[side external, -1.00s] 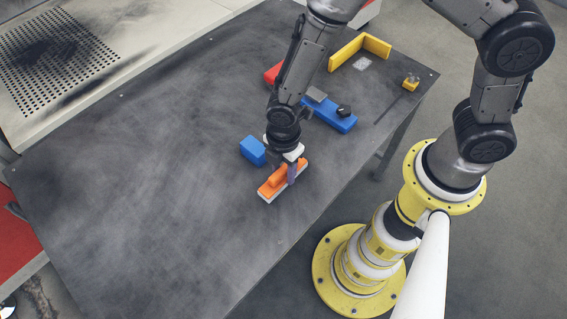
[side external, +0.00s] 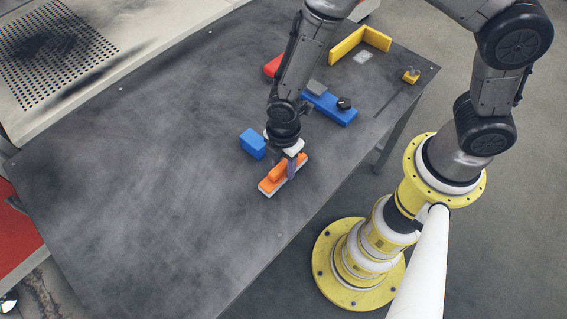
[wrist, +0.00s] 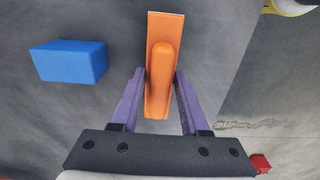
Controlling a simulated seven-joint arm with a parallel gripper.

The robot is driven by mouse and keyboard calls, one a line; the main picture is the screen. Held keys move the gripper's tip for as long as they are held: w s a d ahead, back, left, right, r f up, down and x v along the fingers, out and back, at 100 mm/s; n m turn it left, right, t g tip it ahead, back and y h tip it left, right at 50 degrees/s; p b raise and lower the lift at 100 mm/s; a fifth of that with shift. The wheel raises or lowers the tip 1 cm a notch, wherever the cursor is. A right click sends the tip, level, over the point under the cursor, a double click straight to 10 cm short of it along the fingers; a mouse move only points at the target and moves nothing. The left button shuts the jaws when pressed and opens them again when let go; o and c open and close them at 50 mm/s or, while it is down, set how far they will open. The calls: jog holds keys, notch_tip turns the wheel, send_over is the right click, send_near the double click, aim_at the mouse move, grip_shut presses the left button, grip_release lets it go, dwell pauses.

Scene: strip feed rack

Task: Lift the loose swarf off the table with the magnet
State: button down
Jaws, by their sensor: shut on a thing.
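An orange block-shaped tool with a raised handle and a pale lower edge (side external: 270,189), apparently the magnet, is low over the dark table (side external: 150,190). It also shows in the wrist view (wrist: 160,95), pointing away between my fingers. My gripper (side external: 287,166) is shut on its handle, with one purple finger on each side; it also shows in the wrist view (wrist: 158,80). I cannot tell whether the magnet's underside touches the table. I cannot make out any swarf clearly; what lies under the magnet is hidden.
A blue block (side external: 252,143) stands just left of my gripper. Behind are a long blue piece (side external: 335,110) with a dark knob, a red piece (side external: 272,66), a yellow angle (side external: 350,40) and a small yellow part (side external: 410,76). The table's left and front are clear.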

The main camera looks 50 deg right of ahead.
jog(key=shift+r, duration=4.05)
jog(key=w+d+m, duration=0.5)
jog(key=d+m, duration=0.4)
jog(key=w+d+r+m, duration=0.1)
jog(key=w+d+m, duration=0.4)
jog(key=d+m, duration=0.4)
jog(key=shift+w, duration=0.1)
